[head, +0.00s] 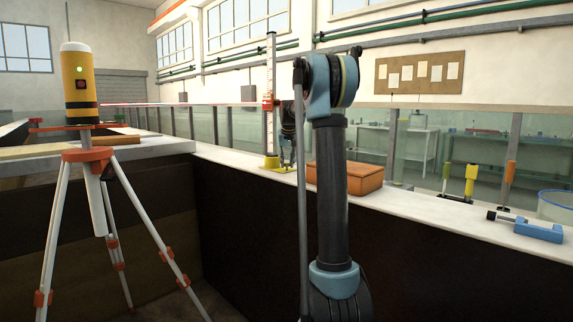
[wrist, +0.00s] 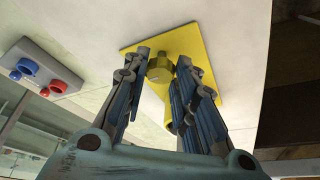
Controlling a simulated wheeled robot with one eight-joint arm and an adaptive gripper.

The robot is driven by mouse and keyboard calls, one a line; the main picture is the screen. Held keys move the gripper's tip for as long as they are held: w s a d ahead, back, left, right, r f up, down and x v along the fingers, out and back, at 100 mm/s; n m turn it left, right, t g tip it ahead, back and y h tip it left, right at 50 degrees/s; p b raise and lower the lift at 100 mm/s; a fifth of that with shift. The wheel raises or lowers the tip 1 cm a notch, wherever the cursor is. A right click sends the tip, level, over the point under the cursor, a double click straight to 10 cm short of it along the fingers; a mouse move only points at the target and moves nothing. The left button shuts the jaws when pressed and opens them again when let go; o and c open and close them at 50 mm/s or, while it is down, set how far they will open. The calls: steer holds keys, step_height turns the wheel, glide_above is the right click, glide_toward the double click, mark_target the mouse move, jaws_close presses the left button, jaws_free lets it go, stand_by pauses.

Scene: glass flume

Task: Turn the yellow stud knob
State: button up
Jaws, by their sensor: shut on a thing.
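The yellow stud knob (wrist: 160,68) stands on a yellow plate (wrist: 203,45) in the wrist view. My gripper (wrist: 162,64) has one fingertip on each side of the knob and is shut on it. A second yellow round part (wrist: 170,118) shows between the fingers, partly hidden. In the head view my gripper (head: 287,163) points down at the yellow plate (head: 276,169), at the foot of a white graduated staff (head: 271,90). The knob itself cannot be made out there.
An orange box (head: 365,178) sits on the white ledge (head: 420,203) right of my arm. Farther right are yellow-handled tools (head: 470,180) and a blue clamp (head: 538,231). A tripod instrument (head: 80,85) stands left. A grey block with blue and red rings (wrist: 50,72) shows in the wrist view.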

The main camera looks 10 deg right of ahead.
steer(key=shift+n, duration=0.5)
steer(key=o, duration=1.1)
steer(key=shift+c, duration=0.2)
steer(key=v, duration=1.2)
steer(key=shift+d, duration=0.2)
steer(key=shift+f, duration=0.1)
